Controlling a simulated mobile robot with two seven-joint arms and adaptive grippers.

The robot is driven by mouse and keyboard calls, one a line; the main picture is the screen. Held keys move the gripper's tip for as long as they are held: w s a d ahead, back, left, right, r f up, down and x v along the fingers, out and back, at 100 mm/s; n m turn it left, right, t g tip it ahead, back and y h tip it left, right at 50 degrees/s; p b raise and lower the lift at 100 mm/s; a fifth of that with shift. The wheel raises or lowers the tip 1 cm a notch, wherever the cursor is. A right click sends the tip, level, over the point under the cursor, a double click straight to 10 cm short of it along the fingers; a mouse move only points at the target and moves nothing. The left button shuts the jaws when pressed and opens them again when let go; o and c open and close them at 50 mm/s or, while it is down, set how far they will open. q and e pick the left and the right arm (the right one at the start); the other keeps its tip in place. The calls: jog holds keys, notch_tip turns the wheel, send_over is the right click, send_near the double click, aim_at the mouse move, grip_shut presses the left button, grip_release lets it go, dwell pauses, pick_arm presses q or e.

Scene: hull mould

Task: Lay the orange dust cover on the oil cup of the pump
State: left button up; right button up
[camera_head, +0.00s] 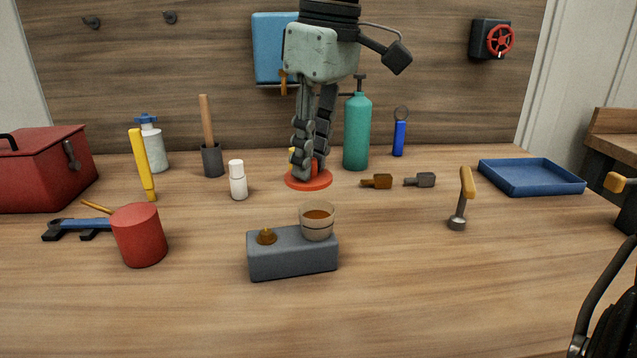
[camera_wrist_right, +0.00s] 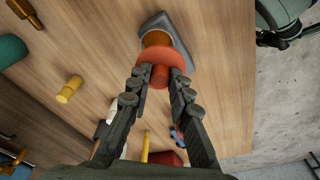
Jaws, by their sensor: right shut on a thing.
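The orange dust cover (camera_head: 308,182) is a flat round disc with a knob. My right gripper (camera_head: 308,172) comes down from above and is shut on the knob; the disc hangs below the fingertips. The right wrist view shows the cover (camera_wrist_right: 160,57) between the fingertips (camera_wrist_right: 158,78). The pump (camera_head: 292,262) is a grey block on the table, with the oil cup (camera_head: 317,224), pale-walled with amber inside, at its right end. In the head view the cover is above and behind the cup, apart from it. In the wrist view it partly overlaps the cup (camera_wrist_right: 157,38). My left gripper is not in view.
A red cylinder (camera_head: 139,235) stands left of the pump, and a white bottle (camera_head: 238,181) behind it. A teal gas bottle (camera_head: 357,132) stands behind my right gripper. Brown and grey fittings (camera_head: 377,181) lie to its right. The table front is clear.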

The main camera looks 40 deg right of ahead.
aim_at(320, 175)
jog(key=shift+s+d+f, duration=0.15)
jog(key=shift+d+f, duration=0.3)
jog(key=shift+d, duration=0.05)
notch_tip(320, 175, down, 4)
jog(key=shift+r, duration=0.1)
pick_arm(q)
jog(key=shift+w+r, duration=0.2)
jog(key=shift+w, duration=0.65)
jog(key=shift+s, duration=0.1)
pick_arm(e)
jog(key=o, duration=0.8)
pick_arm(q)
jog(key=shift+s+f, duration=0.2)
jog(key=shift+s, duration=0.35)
